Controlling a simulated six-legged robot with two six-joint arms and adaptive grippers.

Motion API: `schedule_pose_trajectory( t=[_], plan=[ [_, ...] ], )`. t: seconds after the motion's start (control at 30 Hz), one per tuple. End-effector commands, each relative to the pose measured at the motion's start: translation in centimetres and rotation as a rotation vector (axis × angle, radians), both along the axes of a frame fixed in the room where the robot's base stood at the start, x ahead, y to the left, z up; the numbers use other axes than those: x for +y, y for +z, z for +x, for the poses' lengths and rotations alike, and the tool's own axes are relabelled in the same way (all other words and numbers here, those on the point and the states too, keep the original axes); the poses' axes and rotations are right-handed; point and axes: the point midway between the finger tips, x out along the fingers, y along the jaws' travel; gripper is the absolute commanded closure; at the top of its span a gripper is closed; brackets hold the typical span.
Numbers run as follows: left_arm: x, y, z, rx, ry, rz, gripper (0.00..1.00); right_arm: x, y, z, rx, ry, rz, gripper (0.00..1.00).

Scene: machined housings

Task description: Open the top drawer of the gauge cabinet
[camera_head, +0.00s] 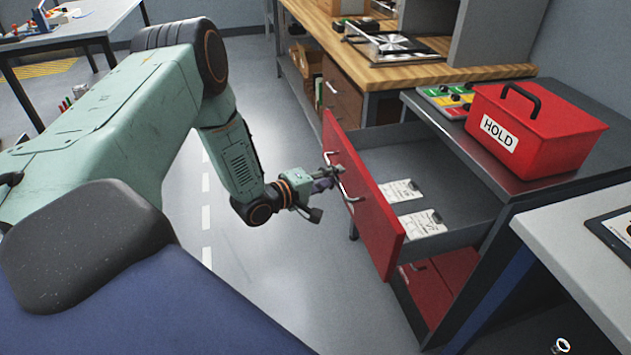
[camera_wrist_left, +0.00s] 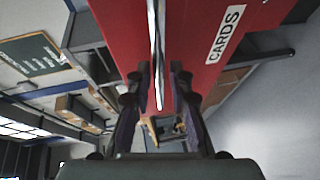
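The gauge cabinet (camera_head: 520,192) is grey with red drawer fronts. Its top drawer (camera_head: 367,215) stands pulled far out, with two white cards (camera_head: 422,224) lying inside. The drawer's silver bar handle (camera_head: 349,190) is on the red front. My left gripper (camera_head: 328,183) is at this handle. In the left wrist view the handle (camera_wrist_left: 157,45) runs between the two fingers (camera_wrist_left: 163,85), which stand apart with a gap showing, mainly on the right. The red front beside it carries a CARDS label (camera_wrist_left: 225,34). My right gripper is not in view.
A red box marked HOLD (camera_head: 535,130) and a panel of coloured tiles (camera_head: 449,98) stand on the cabinet top. A wooden workbench (camera_head: 350,60) is behind, a white table (camera_head: 575,225) at right. Lower red drawers (camera_head: 428,290) are closed. Floor left of the drawer is clear.

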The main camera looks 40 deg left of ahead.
Motion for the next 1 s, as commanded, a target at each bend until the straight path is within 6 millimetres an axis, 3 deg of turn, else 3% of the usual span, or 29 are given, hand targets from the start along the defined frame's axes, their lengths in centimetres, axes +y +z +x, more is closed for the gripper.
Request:
schedule_pose_trajectory(
  t=[0.53,1.0],
  plan=[
    [2.0,1.6,-7.4,-0.003,0.005,-0.006,0.79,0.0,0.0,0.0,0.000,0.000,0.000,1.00],
    [2.7,2.1,-10.2,-0.002,0.000,-0.003,0.79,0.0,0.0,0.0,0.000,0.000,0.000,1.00]
  ],
)
